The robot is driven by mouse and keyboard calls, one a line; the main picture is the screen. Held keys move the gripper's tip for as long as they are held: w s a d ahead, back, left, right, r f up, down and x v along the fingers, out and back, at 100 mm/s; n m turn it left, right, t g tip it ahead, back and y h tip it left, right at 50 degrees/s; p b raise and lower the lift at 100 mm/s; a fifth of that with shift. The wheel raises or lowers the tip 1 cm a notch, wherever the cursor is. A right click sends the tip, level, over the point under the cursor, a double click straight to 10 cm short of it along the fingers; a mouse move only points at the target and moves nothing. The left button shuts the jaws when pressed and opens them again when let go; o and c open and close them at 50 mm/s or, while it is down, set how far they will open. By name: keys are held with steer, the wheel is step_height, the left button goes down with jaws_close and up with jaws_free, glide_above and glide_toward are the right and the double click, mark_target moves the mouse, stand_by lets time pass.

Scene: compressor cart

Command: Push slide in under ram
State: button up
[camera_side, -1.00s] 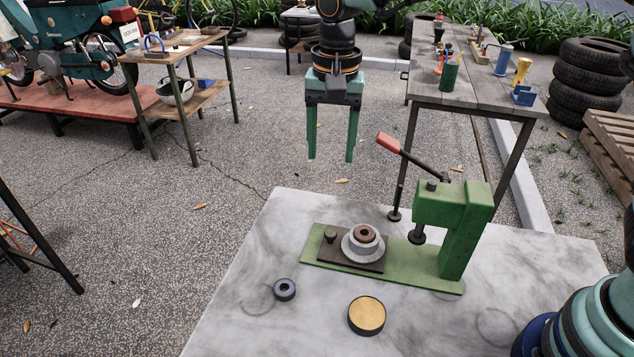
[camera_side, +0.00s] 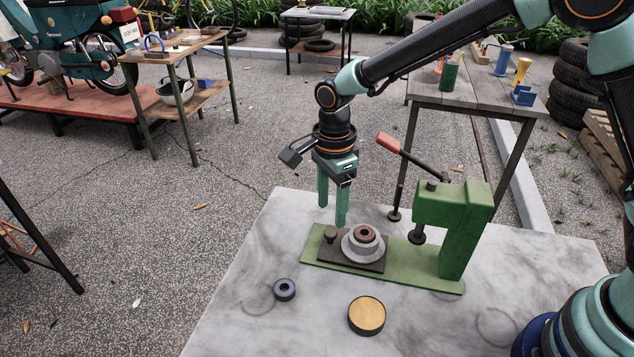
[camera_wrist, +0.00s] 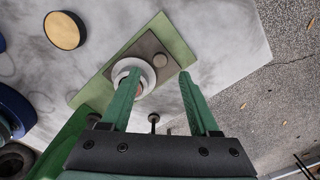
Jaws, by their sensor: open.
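The slide (camera_side: 343,260) is a dark brown plate on the green press base (camera_side: 412,277), left of the ram. The ram (camera_side: 417,235) hangs from the green press head, with a red-handled lever (camera_side: 389,142) above. My gripper (camera_side: 333,215) is open and empty, above and just behind the slide's knob end.
A small dark ring (camera_side: 284,289) and a round tan-topped disc (camera_side: 367,315) lie on the marble tabletop (camera_side: 240,325) in front of the press. The press column (camera_side: 463,240) stands at the right. The tabletop left of the base is mostly clear.

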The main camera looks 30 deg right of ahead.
mark_target(330, 232)
step_height(330, 232, down, 6)
steer(key=shift+r, duration=0.1)
stand_by(0.4)
jaws_close()
stand_by(1.2)
